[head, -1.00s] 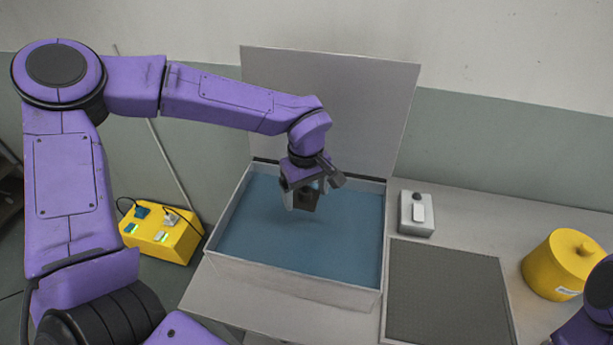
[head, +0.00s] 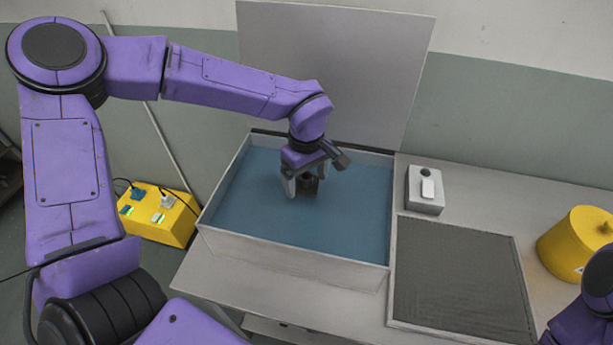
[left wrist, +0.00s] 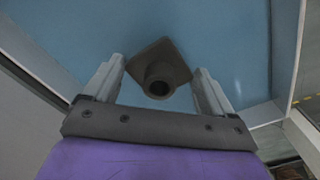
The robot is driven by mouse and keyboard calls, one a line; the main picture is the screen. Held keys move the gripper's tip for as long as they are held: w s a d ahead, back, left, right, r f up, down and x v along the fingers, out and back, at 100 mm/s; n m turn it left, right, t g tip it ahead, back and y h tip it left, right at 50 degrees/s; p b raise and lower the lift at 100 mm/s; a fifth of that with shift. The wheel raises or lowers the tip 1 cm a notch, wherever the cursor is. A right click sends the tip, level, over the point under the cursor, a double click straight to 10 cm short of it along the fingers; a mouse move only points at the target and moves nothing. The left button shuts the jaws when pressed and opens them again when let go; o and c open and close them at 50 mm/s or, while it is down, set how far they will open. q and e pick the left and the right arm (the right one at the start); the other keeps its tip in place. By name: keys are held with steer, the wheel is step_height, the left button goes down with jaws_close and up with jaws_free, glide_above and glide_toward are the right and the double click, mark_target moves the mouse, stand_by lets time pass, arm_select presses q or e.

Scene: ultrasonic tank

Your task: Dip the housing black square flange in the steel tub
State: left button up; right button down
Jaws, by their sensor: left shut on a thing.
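The black square flange housing (head: 309,186) is between the fingers of my left gripper (head: 303,188), which is shut on it. In the left wrist view the housing (left wrist: 159,72) shows its square plate and round hub with a dark bore, between the two fingers (left wrist: 157,88). The steel tub (head: 290,257) is open and holds blue liquid (head: 260,215). The housing is over the tub's middle, low at the liquid; I cannot tell whether it is under the surface. Of my right arm only a purple part shows at the right edge; its gripper is out of view.
The tub's raised lid (head: 335,70) stands behind it. A small grey switch box (head: 424,190) and a dark mesh mat (head: 460,275) lie right of the tub. A yellow canister (head: 578,245) stands farther right. A yellow box with cables (head: 158,215) is at the left.

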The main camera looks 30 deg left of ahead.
arm_select(q)
steer(key=shift+s+f+b, duration=0.15)
steer(key=shift+f+b, duration=0.15)
steer(key=shift+f, duration=0.5)
steer(key=shift+f+b, duration=1.65)
steer(key=shift+f, duration=2.6)
steer(key=shift+r, duration=0.1)
step_height(320, 180, up, 13)
steer(key=p, duration=1.5)
steer(key=shift+f, duration=0.2)
stand_by(0.6)
